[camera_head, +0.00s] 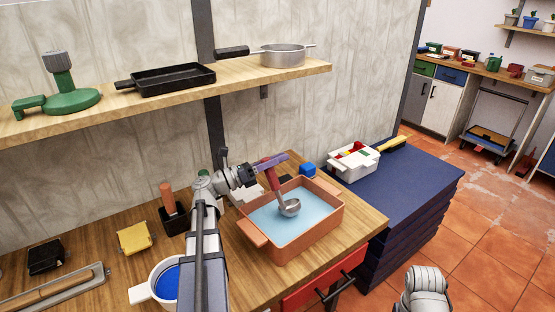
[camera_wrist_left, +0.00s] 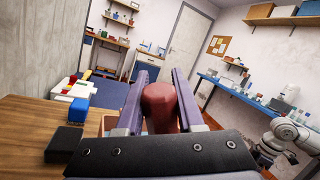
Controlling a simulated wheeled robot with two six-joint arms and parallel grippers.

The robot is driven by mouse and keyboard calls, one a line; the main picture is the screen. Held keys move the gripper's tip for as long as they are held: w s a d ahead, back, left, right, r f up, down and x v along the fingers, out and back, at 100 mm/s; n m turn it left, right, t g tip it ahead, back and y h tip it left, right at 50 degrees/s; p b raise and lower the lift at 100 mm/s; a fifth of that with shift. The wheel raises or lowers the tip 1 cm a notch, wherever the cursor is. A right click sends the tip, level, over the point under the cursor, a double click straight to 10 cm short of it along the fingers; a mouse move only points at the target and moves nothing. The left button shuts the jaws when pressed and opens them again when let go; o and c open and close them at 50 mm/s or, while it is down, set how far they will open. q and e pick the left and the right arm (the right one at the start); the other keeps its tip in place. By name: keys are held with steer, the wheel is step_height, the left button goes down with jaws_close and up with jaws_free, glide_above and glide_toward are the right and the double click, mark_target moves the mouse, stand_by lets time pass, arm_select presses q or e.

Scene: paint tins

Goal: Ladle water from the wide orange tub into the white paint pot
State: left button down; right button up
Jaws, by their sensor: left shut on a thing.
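The orange tub (camera_head: 325,223) stands on the wooden bench and holds pale blue water. My left gripper (camera_head: 274,163) is above its back left side, shut on the red handle of the ladle (camera_head: 290,208). The ladle hangs steeply down, its metal bowl in the tub at the water; how deep it sits I cannot tell. In the left wrist view the red handle end (camera_wrist_left: 160,106) is between the two fingers. A white pot (camera_head: 141,293) with blue inside stands at the bench front, partly hidden by my left arm. My right gripper is not in view.
A blue block (camera_head: 308,170) and a white box of coloured items (camera_head: 352,172) are behind and right of the tub. A yellow block (camera_head: 134,238) and a dark holder (camera_head: 174,220) are left. A shelf (camera_head: 230,77) with pans runs above.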

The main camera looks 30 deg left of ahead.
arm_select(q)
step_height(320, 180, down, 3)
steer(key=shift+r+b, duration=0.1)
steer(key=shift+b, duration=1.15)
steer(key=shift+s+d+m+g+p, duration=0.15)
steer(key=shift+d+m+p, duration=0.25)
steer(key=shift+d, duration=0.15)
steer(key=shift+s+d+m+g+p, duration=0.15)
steer(key=shift+d+m+p, duration=0.1)
steer(key=shift+d+m, duration=0.25)
steer(key=shift+w, duration=0.1)
